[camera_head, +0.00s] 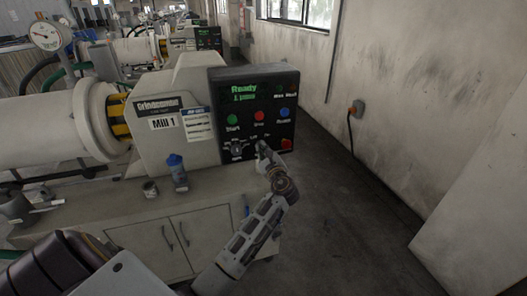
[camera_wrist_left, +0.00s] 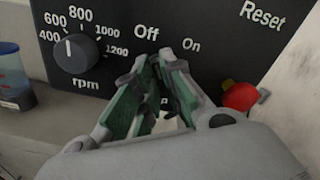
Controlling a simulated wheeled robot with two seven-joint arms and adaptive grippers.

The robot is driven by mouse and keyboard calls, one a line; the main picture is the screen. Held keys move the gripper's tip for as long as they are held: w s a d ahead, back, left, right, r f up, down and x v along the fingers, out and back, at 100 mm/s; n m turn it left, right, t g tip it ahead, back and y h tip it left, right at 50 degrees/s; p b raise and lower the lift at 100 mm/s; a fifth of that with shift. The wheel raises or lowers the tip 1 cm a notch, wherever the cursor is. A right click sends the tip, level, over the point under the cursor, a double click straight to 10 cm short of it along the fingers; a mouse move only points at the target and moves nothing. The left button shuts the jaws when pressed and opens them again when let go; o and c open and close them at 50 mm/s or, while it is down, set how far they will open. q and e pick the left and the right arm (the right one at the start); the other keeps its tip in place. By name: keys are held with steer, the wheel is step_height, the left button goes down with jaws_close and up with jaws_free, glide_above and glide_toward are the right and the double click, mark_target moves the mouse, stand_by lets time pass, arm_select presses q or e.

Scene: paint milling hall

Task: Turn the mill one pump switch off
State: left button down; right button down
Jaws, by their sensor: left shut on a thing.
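The control panel (camera_head: 252,88) of Mill 1 is black, with a lit green "Ready" display. My left gripper (camera_head: 263,149) is at the panel's lower middle, between the rpm dial and a red button. In the left wrist view my left gripper (camera_wrist_left: 163,62) has its fingertips closed together just under the "Off" and "On" labels, shut on the pump switch. The switch itself is hidden by the fingers, so its position cannot be told. A label below it is mostly covered; only a final "p" or so shows. My right gripper is not in view.
The rpm dial (camera_wrist_left: 76,53) is left of my fingers, and a red knob (camera_wrist_left: 240,97) is close on the right. Green, red and blue buttons sit above. A blue-capped bottle (camera_head: 177,170) stands on the bench.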

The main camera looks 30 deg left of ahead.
arm_select(q)
steer(key=c, duration=1.5)
jaws_free()
steer(key=shift+d, duration=0.1)
steer(key=shift+v, duration=5.95)
